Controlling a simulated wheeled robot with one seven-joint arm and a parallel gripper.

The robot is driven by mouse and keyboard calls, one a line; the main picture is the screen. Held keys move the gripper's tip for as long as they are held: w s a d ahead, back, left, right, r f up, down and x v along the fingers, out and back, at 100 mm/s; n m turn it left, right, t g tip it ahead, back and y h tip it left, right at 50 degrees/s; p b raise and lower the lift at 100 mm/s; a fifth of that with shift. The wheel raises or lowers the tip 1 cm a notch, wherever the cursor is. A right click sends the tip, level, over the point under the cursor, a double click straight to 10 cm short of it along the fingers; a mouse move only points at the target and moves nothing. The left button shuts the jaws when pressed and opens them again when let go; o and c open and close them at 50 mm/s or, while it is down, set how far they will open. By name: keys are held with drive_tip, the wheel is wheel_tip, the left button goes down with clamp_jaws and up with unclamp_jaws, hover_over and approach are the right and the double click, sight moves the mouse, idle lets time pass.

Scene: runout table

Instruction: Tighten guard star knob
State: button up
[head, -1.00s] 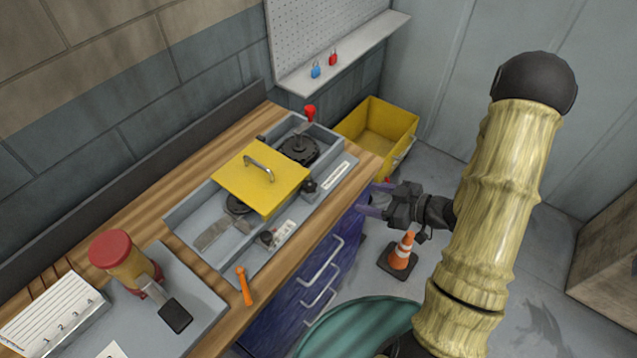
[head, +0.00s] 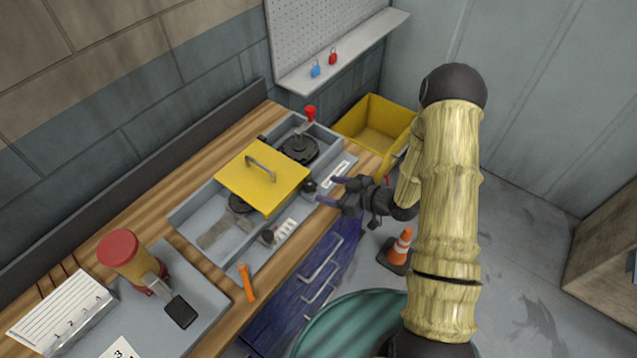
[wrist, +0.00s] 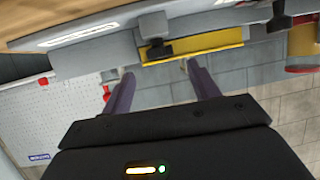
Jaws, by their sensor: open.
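The yellow guard (head: 240,184) with a grey handle lies over the grey machine tray on the bench. A black knob (head: 309,186) sits at the guard's right corner; it also shows in the wrist view (wrist: 156,48), in front of the yellow edge. In the wrist view the fingers (wrist: 160,70) flank that knob's direction.
A red-knobbed lever (head: 310,113) rises at the tray's far end. An orange tool (head: 246,282) lies at the bench's front edge. A yellow bin (head: 376,126), traffic cone (head: 400,247) and green drum (head: 350,325) stand beside the bench.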

sight(313, 186)
drive_tip(key=p+x, duration=0.1)
drive_tip(key=x, duration=0.4)
drive_tip(key=shift+w+a, duration=0.1)
drive_tip(key=c, duration=1)
